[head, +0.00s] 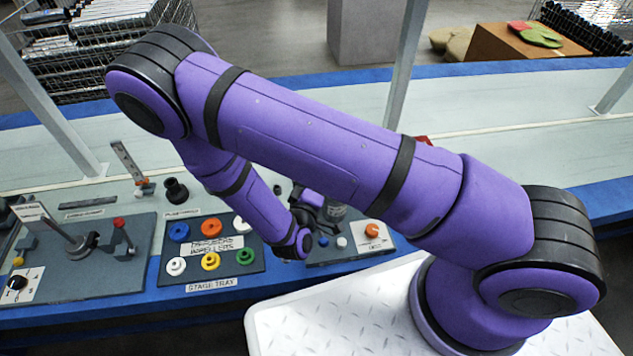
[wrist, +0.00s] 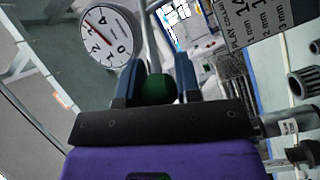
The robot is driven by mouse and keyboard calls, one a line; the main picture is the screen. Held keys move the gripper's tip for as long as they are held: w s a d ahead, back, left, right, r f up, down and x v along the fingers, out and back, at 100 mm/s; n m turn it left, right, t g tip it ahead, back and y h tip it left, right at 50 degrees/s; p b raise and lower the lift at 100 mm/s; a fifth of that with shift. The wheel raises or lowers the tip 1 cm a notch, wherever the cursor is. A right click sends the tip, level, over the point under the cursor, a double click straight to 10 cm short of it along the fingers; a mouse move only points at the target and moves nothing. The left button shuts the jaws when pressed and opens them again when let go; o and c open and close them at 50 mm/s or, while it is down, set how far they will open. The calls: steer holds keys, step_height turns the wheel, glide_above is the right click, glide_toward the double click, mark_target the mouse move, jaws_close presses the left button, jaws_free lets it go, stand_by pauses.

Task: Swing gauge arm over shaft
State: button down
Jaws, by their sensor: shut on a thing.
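My gripper (wrist: 155,82) has its two dark blue fingers on either side of a green ball knob (wrist: 157,88) in the wrist view, shut on it. A pale rod rises behind the knob. A round white dial gauge (wrist: 108,37) with a red needle is just left of the fingers. A grey metal cylinder (wrist: 282,124), possibly the shaft, lies at the right, apart from the fingers. In the head view my purple arm hides most of the gripper and the gauge, so I cannot tell how the gauge sits over the shaft.
A dark plate marked PLAY (wrist: 250,25) is at the upper right of the wrist view. In the head view, a stage tray (head: 258,262) holds several coloured impellers. A left panel (head: 75,280) carries levers. An orange knob (head: 372,230) stands on the right panel.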

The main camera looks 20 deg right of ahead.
steer(key=shift+s+f, duration=0.15)
steer(key=shift+s, duration=0.25)
steer(key=shift+d, duration=0.1)
steer(key=c, duration=0.9)
jaws_free()
steer(key=shift+o, duration=0.5)
steer(key=v, duration=1)
steer(key=shift+s+a, duration=0.2)
steer(key=shift+s, duration=0.1)
